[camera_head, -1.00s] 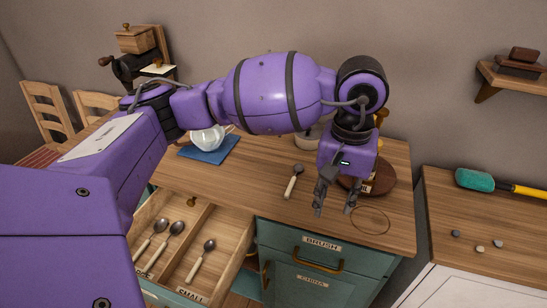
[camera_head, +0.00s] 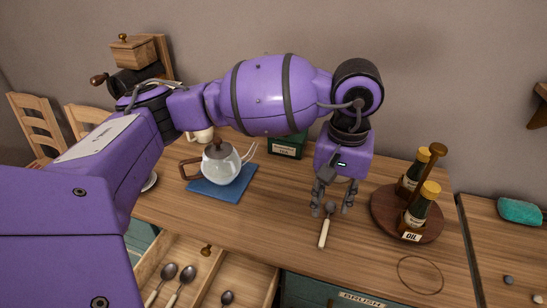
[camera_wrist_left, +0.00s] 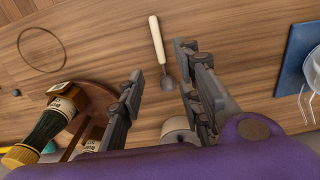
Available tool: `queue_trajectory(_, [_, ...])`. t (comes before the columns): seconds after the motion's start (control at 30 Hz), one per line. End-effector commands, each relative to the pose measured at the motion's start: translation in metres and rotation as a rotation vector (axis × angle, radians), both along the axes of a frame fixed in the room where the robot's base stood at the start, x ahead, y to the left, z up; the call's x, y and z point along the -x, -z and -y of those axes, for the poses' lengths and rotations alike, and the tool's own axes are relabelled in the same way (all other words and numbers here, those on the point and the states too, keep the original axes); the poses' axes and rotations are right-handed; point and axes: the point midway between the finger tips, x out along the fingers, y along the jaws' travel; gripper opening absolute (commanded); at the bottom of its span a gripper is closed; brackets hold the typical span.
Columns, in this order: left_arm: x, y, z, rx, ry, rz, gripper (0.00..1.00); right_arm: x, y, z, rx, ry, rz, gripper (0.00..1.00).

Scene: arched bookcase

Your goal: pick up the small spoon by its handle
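A small spoon with a cream handle (camera_head: 323,235) and dark metal bowl lies on the wooden counter. In the left wrist view, its handle (camera_wrist_left: 157,38) points away from the gripper and its bowl lies between the finger lines. My left gripper (camera_head: 331,209) is open and empty, pointing down near the bowl end of this spoon. The wrist view shows the fingers (camera_wrist_left: 160,64) spread, with nothing held; their exact height above the counter is hard to tell. More spoons (camera_head: 182,285) lie in the open drawer (camera_head: 245,272). My right gripper is not in view.
A round wooden stand (camera_head: 380,222) with oil bottles (camera_head: 416,212) stands right of the gripper. A glass teapot (camera_head: 222,165) sits on a blue mat (camera_head: 205,191) to the left. A green box (camera_head: 287,146) stands behind. A thin ring (camera_head: 400,283) marks the counter at front right.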

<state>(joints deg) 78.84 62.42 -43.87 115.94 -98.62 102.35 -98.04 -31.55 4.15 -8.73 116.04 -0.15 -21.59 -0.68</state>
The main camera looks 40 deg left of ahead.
Motion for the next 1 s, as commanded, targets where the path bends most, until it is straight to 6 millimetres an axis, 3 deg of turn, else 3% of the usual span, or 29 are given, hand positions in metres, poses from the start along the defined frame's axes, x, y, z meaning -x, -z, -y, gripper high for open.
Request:
queue_trajectory(0.5, [0.011,0.067,0.0,-0.001,0.0,-0.007,0.32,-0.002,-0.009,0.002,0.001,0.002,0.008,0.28])
queue_trajectory(0.77, [0.011,0.072,0.0,-0.002,0.001,-0.004,0.32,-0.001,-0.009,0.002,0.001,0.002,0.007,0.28])
queue_trajectory(1.0, [0.01,0.071,0.0,-0.002,0.001,-0.003,0.04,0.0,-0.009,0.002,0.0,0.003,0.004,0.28])
